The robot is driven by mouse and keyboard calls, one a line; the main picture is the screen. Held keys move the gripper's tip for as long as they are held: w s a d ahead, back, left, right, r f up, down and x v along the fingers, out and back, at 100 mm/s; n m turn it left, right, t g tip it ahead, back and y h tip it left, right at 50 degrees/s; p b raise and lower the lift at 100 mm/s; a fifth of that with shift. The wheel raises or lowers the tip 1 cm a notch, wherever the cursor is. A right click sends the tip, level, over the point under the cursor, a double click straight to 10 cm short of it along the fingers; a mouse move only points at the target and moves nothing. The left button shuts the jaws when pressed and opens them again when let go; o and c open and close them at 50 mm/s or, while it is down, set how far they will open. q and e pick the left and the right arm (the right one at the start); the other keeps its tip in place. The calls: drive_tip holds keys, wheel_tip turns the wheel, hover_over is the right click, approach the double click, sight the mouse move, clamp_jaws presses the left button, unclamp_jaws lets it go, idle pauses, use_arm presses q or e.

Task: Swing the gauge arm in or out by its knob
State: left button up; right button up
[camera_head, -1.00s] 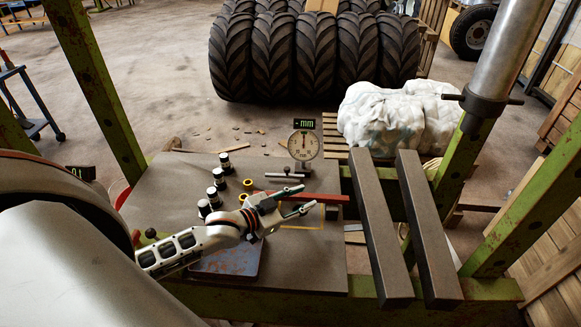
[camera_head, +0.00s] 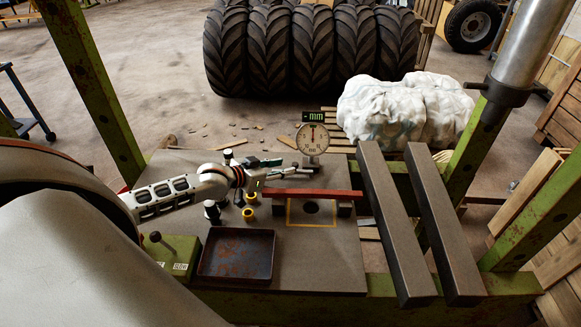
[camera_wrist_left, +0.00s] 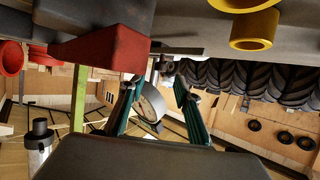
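The dial gauge (camera_head: 312,138) stands upright at the back of the grey bench, with a green "mm" display (camera_head: 315,116) on top. Its round face also shows tilted in the left wrist view (camera_wrist_left: 150,103), between my fingers. My left gripper (camera_head: 288,167) is just left of the gauge's foot, above the bench. Its two fingers are apart, and in the left wrist view (camera_wrist_left: 160,85) nothing is clamped between them. A small dark part (camera_wrist_left: 165,66) shows near the fingertips; I cannot tell whether it is the arm's knob. My right gripper is not in view.
A red bar (camera_head: 312,193) lies across blocks in front of my left gripper. Yellow rings (camera_head: 248,214), black-topped cylinders (camera_head: 212,212) and a rusty tray (camera_head: 237,254) are close by. A green lever box (camera_head: 180,256) stands left. Two dark beams (camera_head: 392,220) flank the bench's right.

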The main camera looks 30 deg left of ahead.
sight(293, 165)
use_arm(q)
drive_tip(key=shift+b+x, duration=0.45)
drive_tip(key=shift+x, duration=1.8)
clamp_jaws()
